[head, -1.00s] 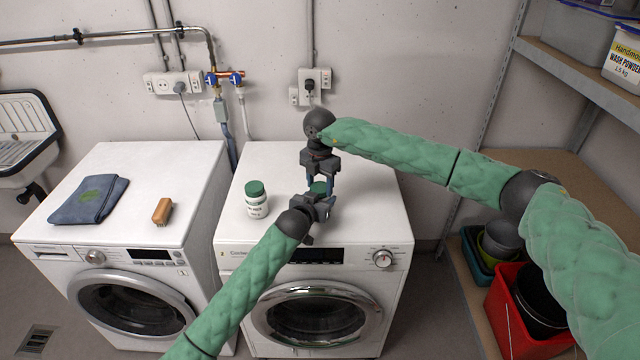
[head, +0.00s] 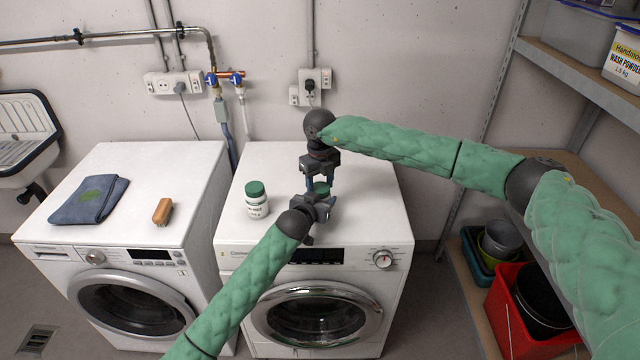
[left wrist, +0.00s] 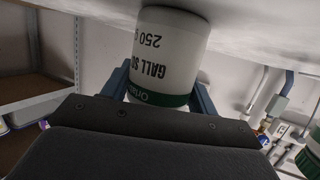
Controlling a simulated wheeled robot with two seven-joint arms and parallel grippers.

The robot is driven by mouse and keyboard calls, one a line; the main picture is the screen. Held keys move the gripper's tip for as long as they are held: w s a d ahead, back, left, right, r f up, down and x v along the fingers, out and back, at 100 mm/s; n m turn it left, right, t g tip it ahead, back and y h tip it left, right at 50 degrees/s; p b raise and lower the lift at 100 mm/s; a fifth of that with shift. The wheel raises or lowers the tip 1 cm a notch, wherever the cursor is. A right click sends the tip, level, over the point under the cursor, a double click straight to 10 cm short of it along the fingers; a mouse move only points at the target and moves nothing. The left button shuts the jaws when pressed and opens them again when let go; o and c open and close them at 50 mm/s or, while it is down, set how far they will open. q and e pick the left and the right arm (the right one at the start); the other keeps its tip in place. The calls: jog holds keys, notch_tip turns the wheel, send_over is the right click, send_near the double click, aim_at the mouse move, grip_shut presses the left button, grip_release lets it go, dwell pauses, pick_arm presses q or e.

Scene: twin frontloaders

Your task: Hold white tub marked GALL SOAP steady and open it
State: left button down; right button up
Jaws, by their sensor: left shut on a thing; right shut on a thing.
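The white tub marked GALL SOAP (left wrist: 165,50) fills the upper middle of the left wrist view, its print upside down there. It stands on the right washing machine, mostly hidden by my grippers in the head view. My left gripper (head: 322,208) is shut on the tub's body from the front, one finger on each side in the left wrist view (left wrist: 160,100). My right gripper (head: 319,185) points down from above and is shut on the lid. Whether the lid has loosened cannot be seen.
A second white tub with a green lid (head: 256,202) stands close to the left on the same machine (head: 375,215). A folded blue cloth (head: 85,203) and a brush (head: 162,211) lie on the left machine. Shelves (head: 580,75) stand at the right.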

jog(key=o, duration=1.1)
